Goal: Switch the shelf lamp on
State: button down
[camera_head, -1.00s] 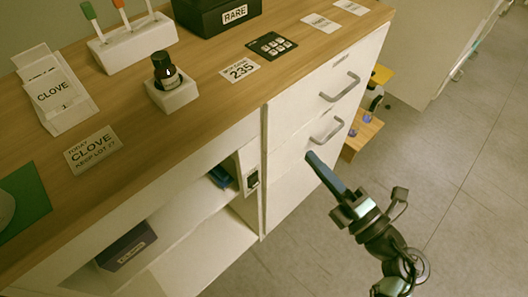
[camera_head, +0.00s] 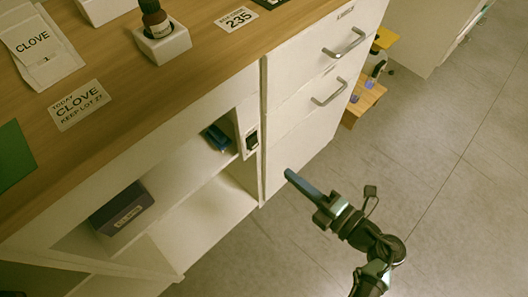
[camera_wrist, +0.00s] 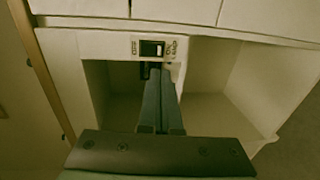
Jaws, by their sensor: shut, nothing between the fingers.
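The lamp switch (camera_head: 252,141) is a dark rocker on a pale plate on the cabinet's upright, beside the open shelf. In the wrist view the switch (camera_wrist: 152,48) sits between small printed labels; the left one appears to read OFF. I cannot tell the rocker's position. My gripper (camera_head: 289,174) is shut and empty, its long blue-grey fingers pointing toward the cabinet front. In the wrist view the fingertips (camera_wrist: 156,68) appear just below the switch plate; contact is not visible. The lamp itself cannot be made out.
A dark box (camera_head: 122,208) and a blue item (camera_head: 217,138) sit in the open shelves. Drawers with handles (camera_head: 345,42) are right of the switch. A bottle in a white holder (camera_head: 163,43) stands on the wooden counter.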

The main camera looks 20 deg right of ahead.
aim_at(254, 147)
jog(key=b+x, duration=0.1)
jog(key=x, duration=0.9)
jog(key=shift+b, duration=0.3)
jog(key=shift+w+a+t+b, duration=0.15)
jog(key=shift+t+b, duration=0.15)
jog(key=shift+b, duration=0.2)
jog(key=shift+f, duration=0.1)
